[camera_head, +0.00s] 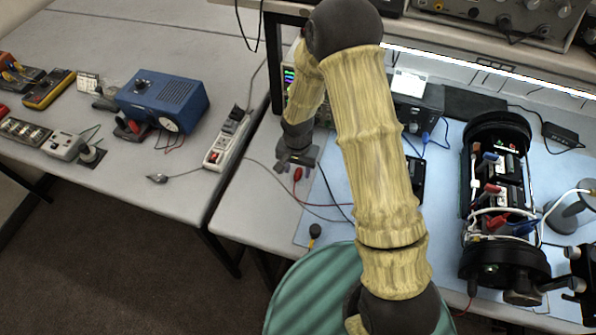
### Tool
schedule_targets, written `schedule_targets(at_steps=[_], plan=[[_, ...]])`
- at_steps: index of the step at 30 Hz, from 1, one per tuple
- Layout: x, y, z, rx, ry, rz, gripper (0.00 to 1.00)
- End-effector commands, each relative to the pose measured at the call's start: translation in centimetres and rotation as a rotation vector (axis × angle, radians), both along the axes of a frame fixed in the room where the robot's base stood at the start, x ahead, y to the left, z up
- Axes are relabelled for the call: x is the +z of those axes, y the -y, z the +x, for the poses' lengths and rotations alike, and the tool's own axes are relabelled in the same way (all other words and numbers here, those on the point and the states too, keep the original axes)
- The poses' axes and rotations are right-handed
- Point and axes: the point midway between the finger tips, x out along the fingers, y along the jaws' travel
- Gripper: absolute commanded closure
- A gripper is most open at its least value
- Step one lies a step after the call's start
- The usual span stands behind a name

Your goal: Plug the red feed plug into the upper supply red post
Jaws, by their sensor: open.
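My gripper (291,166) is at the left edge of the blue mat, small in the picture, with its jaws open. A red plug (297,175) shows just below the fingers, close to them; I cannot tell whether they touch it. Red and black leads run over the table nearby. My arm crosses the middle of the view and hides part of the bench behind it. A grey instrument (497,18) with knobs stands on the shelf at the top right. I cannot tell which unit is the upper supply, and its red post cannot be made out.
An open black cylinder (495,262) with red and blue plugs lies on the blue mat (449,140) at the right. A black box (425,103) stands behind my arm. A power strip (222,146) and a blue box (170,97) are on the left table.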

Motion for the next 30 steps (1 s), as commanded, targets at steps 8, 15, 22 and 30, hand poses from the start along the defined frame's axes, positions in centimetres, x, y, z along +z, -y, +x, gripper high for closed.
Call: schedule_targets(at_steps=[8, 15, 22, 30], plan=[[-1.7, 0.1, 0.0, -0.001, 0.0, 0.001, 0.54], [-1.7, 0.1, 0.0, -0.001, 0.001, 0.001, 0.54], [-1.7, 0.0, 0.0, 0.001, 0.001, 0.001, 0.56], [-1.7, 0.0, 0.0, 0.001, 0.001, 0.001, 1.0]])
